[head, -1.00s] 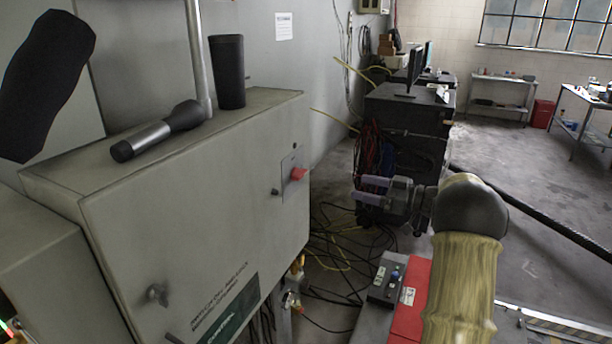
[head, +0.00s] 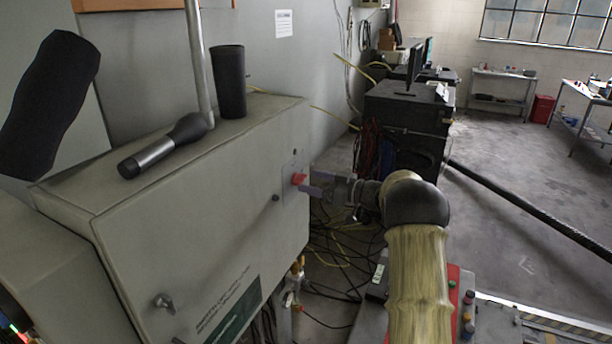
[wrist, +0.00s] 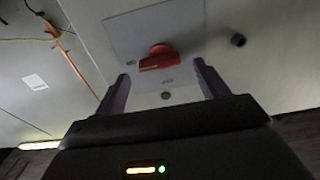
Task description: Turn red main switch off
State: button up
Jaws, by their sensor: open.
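The red main switch (head: 298,179) is a small red knob on a light plate on the right part of the grey cabinet's front face. In the wrist view the red switch (wrist: 158,57) shows ahead, between and just beyond the two fingertips. My gripper (head: 309,184) is right at the switch, pointing left toward the cabinet. In the wrist view my gripper (wrist: 161,72) has its fingers spread wide, one on each side of the switch, with nothing held. I cannot tell whether a finger touches the plate.
On the cabinet (head: 120,225) stand a dark cup (head: 229,82) and a lying flashlight (head: 160,148). A dark knob (wrist: 238,40) sits beside the switch plate. Cables hang behind my gripper. A black equipment rack (head: 405,110) stands farther back. Floor at the right is open.

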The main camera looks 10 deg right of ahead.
aim_at(299, 179)
jog(key=shift+p+x, duration=0.3)
jog(key=shift+x, duration=1.2)
jog(key=c, duration=1)
